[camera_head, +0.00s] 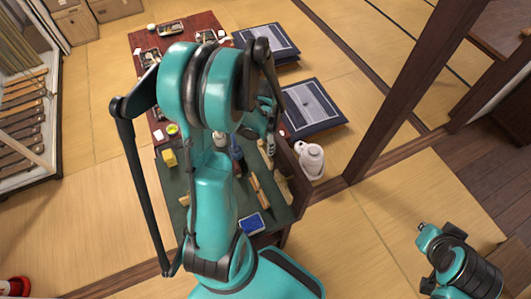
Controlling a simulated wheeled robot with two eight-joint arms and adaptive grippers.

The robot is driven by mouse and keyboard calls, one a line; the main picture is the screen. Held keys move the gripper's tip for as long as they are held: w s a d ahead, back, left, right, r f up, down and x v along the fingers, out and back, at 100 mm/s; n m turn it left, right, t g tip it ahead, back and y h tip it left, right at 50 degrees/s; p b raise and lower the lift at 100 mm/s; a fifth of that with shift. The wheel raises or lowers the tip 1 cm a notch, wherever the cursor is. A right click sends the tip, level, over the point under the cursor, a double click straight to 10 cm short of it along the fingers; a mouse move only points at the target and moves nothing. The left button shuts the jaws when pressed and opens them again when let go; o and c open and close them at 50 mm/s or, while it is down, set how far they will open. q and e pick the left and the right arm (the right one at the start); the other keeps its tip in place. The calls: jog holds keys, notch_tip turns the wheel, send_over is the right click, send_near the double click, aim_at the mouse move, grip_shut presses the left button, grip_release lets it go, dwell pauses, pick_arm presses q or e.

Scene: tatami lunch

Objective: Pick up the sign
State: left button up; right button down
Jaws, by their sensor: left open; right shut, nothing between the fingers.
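I cannot clearly make out a sign. A pale wooden piece (284,191) near the right edge of the green table top (205,217) may be it, but it is small and partly unclear. My large teal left arm crosses the middle of the view and hides much of the table. My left gripper (268,132) is over the table's right side, open, its fingers small and partly hidden by the arm; it is above and left of the pale piece in the picture. My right gripper (422,228) is at the lower right, away from the table, shut and empty.
Small items lie on the green top: a yellow block (169,158) and a blue tray (251,223). A red-brown table (193,22) with dishes stands behind. A white jug (311,160) and dark cushions (313,108) are to the right. A wooden post (410,85) rises there.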

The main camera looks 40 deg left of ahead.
pick_arm(q)
jog(key=shift+s+f, duration=0.1)
jog(key=shift+f, duration=0.7)
jog(key=c, duration=1.2)
jog(key=shift+c, duration=0.3)
jog(key=shift+r, duration=0.15)
